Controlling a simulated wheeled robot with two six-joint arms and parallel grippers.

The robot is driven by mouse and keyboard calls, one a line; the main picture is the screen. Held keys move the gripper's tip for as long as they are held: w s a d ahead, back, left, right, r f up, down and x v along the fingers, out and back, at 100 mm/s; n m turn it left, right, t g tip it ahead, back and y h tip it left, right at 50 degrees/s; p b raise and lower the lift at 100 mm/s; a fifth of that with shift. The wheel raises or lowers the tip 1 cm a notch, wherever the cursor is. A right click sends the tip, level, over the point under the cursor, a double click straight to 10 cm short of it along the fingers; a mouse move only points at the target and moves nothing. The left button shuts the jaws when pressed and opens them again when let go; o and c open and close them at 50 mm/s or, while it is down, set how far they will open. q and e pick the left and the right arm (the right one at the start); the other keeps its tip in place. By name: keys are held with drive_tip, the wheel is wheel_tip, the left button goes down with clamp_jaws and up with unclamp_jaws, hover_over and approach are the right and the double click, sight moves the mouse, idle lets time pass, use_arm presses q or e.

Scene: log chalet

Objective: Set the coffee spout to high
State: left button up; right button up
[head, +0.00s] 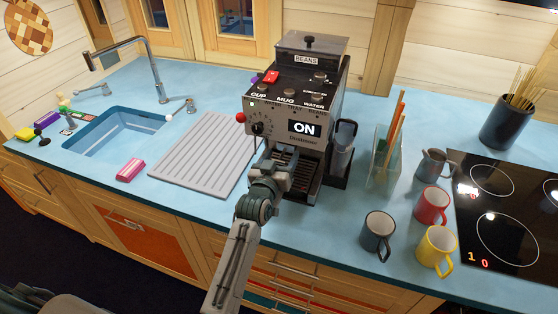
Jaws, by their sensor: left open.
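The coffee machine (318,100) stands on the blue counter, with a clear BEANS hopper on top and CUP, MUG and WATER buttons on its sloped panel. Its front display (304,128) reads ON. A red ball knob (241,117) sticks out at its left side, with a dark knob (258,129) on the front. My left gripper (283,164) is open in front of the machine, below the display and above the drip tray (303,189). It hides the spout area, so I cannot tell the spout's height or whether I touch it. My right gripper is out of view.
A ribbed drainboard (205,152) and sink (115,132) lie left. A glass holder with sticks (383,160), a grey jug (434,164), and dark (378,237), red (432,206) and yellow (436,246) mugs stand right, beside the black hob (510,215).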

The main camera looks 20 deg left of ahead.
use_arm(q)
drive_tip(key=s+b, duration=0.4)
drive_tip(key=s, duration=0.6)
drive_tip(key=shift+s+a, duration=0.15)
drive_tip(key=shift+s, duration=0.25)
drive_tip(key=shift+a, duration=0.15)
